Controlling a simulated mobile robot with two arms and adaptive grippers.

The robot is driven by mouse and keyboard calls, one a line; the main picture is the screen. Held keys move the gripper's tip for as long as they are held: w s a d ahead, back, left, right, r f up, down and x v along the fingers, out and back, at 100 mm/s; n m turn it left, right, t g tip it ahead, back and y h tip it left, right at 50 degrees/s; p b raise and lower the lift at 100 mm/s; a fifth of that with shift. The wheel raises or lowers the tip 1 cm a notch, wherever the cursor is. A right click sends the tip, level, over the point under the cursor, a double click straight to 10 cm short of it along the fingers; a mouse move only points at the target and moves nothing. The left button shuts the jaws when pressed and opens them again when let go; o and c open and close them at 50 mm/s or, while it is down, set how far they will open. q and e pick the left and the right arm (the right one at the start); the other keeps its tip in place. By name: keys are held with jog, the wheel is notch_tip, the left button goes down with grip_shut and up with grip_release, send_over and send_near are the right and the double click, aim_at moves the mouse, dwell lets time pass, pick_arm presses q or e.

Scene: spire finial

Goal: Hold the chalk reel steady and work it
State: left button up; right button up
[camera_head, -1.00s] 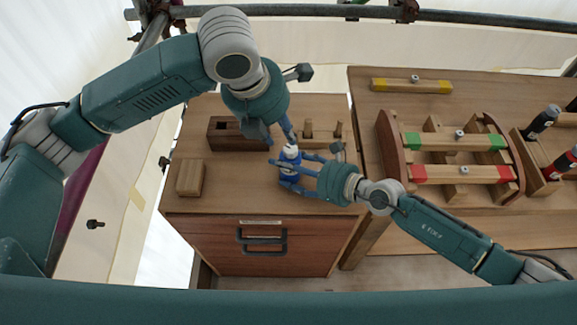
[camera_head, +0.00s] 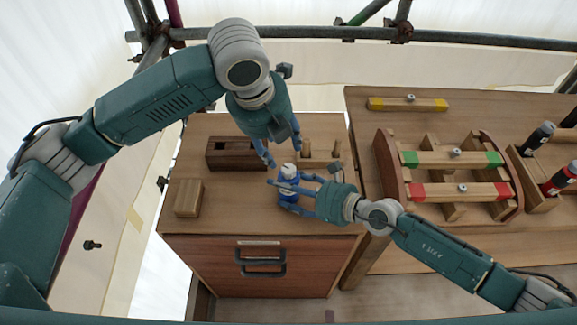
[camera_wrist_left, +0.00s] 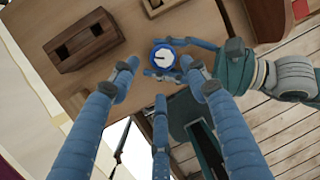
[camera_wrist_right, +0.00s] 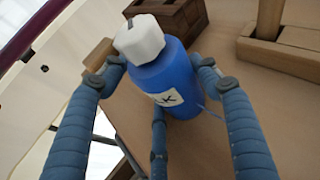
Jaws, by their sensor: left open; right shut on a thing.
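The chalk reel (camera_head: 289,190) is a blue bottle-shaped body with a white cap, upright over the front middle of the small cabinet's top. The right wrist view shows its faceted white cap and part of a white label on the blue body (camera_wrist_right: 168,76). My right gripper (camera_head: 296,187) is shut around the blue body from the right. My left gripper (camera_head: 283,155) is open and empty, just above and behind the cap. In the left wrist view its fingers spread around the round top (camera_wrist_left: 163,57) without visible contact. The reel's underside is hidden.
On the cabinet top stand a dark slotted wooden block (camera_head: 232,153), a light wooden block (camera_head: 188,198) and a wooden peg fixture (camera_head: 318,158). The cabinet drawer (camera_head: 262,272) is closed. A bench (camera_head: 375,112) at right holds a rack with coloured bars (camera_head: 455,190) and bottles.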

aim_at(289, 168)
pick_arm(q)
jog(key=f+m+g, duration=0.1)
jog(key=f+m, duration=0.2)
jog(key=m, duration=0.8)
jog(key=w+d+f+m+g+y, duration=0.1)
jog(key=f+m, duration=0.2)
jog(key=m, duration=0.9)
jog(key=d+f+m+y, duration=0.1)
jog(key=f+m, duration=0.2)
jog(key=m, duration=0.8)
jog(key=shift+w+d+f+g, duration=0.1)
jog(key=shift+w+f+g, duration=0.05)
jog(key=shift+w+g, duration=0.25)
grip_shut()
